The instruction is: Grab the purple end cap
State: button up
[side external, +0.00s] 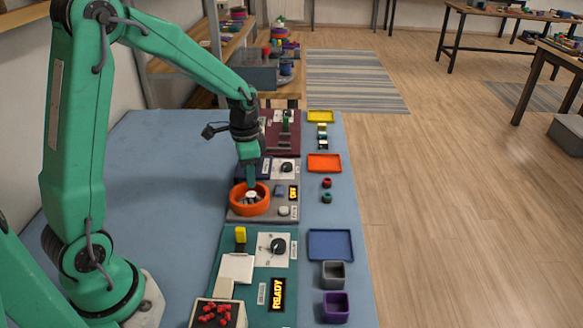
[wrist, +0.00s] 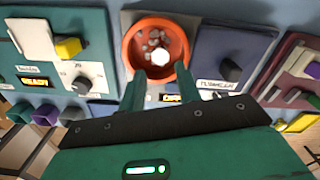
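I cannot clearly make out a purple end cap. A small purple piece (wrist: 313,70) shows at the right edge of the wrist view, on the maroon panel (wrist: 283,75); I cannot tell what it is. My gripper (wrist: 159,78) is open, its two fingers apart with nothing held between them. In the side view my gripper (side external: 250,184) points down over the orange bowl (side external: 237,206). The bowl (wrist: 130,52) holds a white faceted piece (wrist: 160,57) and several small grey bits. The fingertips lie over the bowl's near rim in the wrist view.
A purple square bin (side external: 335,307) and a grey bin (side external: 333,275) stand at the front right. A blue tray (side external: 330,245), an orange tray (side external: 324,163) and a yellow tray (side external: 320,116) lie along the right edge. The blue table (side external: 160,170) is clear left of the panels.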

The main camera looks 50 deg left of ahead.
aim_at(251, 194)
jog(key=shift+f, duration=0.4)
jog(key=shift+f, duration=0.1)
jog(key=shift+f, duration=2.5)
grip_shut()
